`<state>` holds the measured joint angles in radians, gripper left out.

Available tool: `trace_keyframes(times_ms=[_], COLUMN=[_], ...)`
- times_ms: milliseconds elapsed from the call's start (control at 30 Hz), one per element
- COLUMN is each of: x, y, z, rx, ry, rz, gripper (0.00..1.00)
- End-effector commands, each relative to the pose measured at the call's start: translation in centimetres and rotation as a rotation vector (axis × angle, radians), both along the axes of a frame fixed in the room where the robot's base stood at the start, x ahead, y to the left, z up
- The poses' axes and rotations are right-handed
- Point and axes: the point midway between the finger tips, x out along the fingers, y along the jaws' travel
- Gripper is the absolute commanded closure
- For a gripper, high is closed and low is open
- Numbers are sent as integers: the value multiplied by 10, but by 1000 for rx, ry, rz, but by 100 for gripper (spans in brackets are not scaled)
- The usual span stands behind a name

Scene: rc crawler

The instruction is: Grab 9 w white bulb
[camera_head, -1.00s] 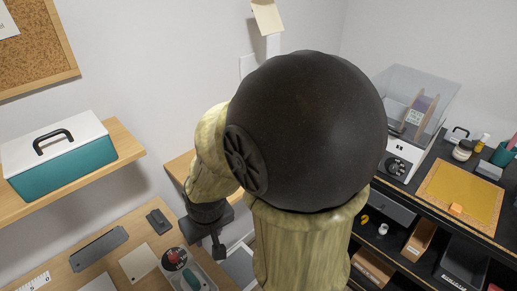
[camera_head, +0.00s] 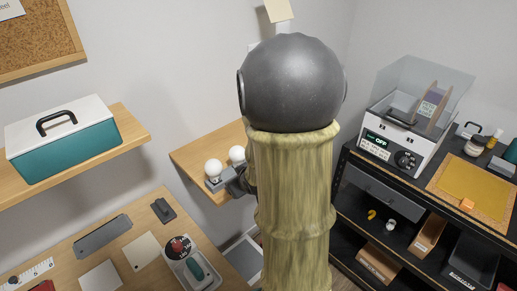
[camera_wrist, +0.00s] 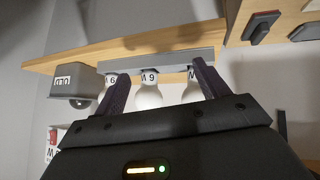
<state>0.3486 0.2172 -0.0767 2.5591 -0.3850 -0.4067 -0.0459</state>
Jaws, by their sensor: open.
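White bulbs stand in a grey holder on the small wooden shelf; two show in the camera_head view, a near one (camera_head: 214,167) and a far one (camera_head: 237,153). The wrist view is upside down. There the left bulb (camera_wrist: 103,98) has a label like "M 6", which turned over reads 9 W. The middle bulb (camera_wrist: 148,97) shows "M 9", which turned over reads 6 W. The right bulb (camera_wrist: 190,93) has a partly hidden label. My gripper (camera_wrist: 160,80) is open, its fingers seen across the left and right bulbs, nothing held.
The small shelf (camera_head: 190,157) is against the wall. A grey box (camera_wrist: 72,85) sits beside the bulbs in the wrist view. A teal toolbox (camera_head: 62,140) is on the left shelf. The wooden desk (camera_head: 130,225) holds flat parts and a tray. A black rack (camera_head: 345,215) stands right.

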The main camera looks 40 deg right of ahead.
Motion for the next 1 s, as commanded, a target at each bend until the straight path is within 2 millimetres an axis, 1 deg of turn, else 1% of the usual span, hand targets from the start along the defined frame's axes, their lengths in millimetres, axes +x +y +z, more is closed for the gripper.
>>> trace_keyframes(times_ms=[33, 100, 233, 367, 500, 600, 733, 833, 1000], x=[3, 7, 10, 3, -13, -27, -42, -46, -46], y=[-17, -34, -63, -86, -106, -116, -123, -125, -124], z=[-7, -9, -10, -9, -5, 0, 7, 11, 13], rx=[-14, -33, -57, -69, -66, -58, -49, -46, -45], ry=[-47, -124, -267, -412, -575, -684, -783, -816, -821], rz=[0, 16, 48, 79, 103, 115, 122, 124, 127], gripper=[26, 26, 26, 26, 26, 26, 26, 26, 26])
